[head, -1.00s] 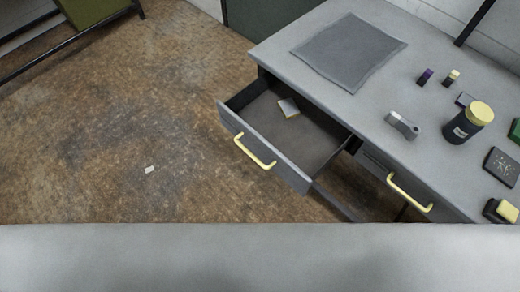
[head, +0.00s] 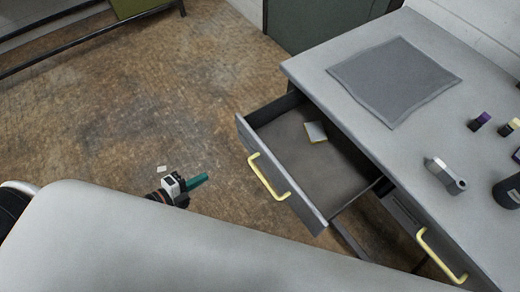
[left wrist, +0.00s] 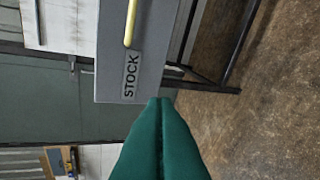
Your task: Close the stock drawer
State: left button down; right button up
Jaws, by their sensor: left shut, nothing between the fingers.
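The stock drawer (head: 278,184) is pulled out from the grey desk. It has a yellow bar handle (head: 267,178) on its front, and a small pale block (head: 315,132) lies inside. In the left wrist view the drawer front (left wrist: 148,75) bears the label STOCK, with part of the yellow handle (left wrist: 131,22) at the top. My left gripper (head: 198,181) is shut and empty, to the left of the drawer front and apart from it. Its green fingers (left wrist: 160,140) press together in the left wrist view. My right gripper is not in view.
A second drawer with a yellow handle (head: 440,256) is closed at the right. The desk top (head: 330,68) holds a grey mat (head: 394,78), a grey metal tool (head: 445,174) and a dark jar (head: 508,192).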

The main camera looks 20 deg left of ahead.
pick_arm(q)
notch_tip(320, 180, up, 3)
jog(key=d+m+h, duration=0.2)
jog(key=m, duration=0.1)
jog(key=p, duration=0.2)
send_near(256, 152)
jog(key=shift+m+g, duration=0.4)
jog(key=x, duration=0.5)
jog(key=shift+w+d, duration=0.15)
jog(key=shift+w, duration=0.3)
jog(key=shift+w+d, duration=0.3)
jog(key=shift+w, duration=0.05)
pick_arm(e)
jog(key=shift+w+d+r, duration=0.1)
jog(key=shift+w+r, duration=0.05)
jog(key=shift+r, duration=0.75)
